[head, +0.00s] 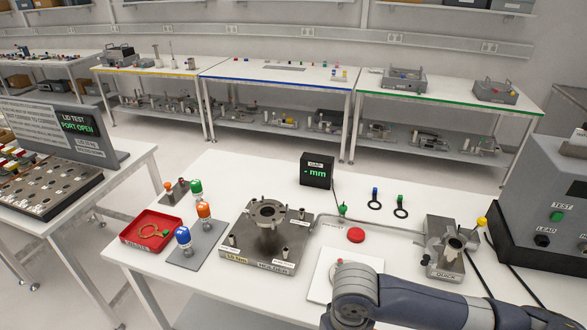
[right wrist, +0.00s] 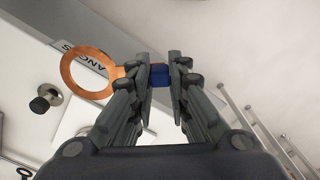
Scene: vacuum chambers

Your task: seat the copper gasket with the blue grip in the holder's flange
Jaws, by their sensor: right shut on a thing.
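In the right wrist view my right gripper (right wrist: 160,72) is shut on the blue grip (right wrist: 160,78) of the copper gasket (right wrist: 91,72). The flat copper ring sticks out to the left of the fingers, clear of them and with nothing around it. In the head view the holder (head: 250,262) stands on the white table, a metal block with a round open flange (head: 268,212) on top and short posts around it. My right forearm comes in at the lower right of the head view; the gripper and gasket are hidden there. My left gripper is in neither view.
A red tray (head: 131,240) with a ring in it and a grey plate (head: 205,246) with colour-capped parts stand left of the holder. A gap display (head: 316,172) is behind. Black rings (head: 375,205), a red button (head: 356,235) and the quick clamp unit (head: 445,262) are to the right.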

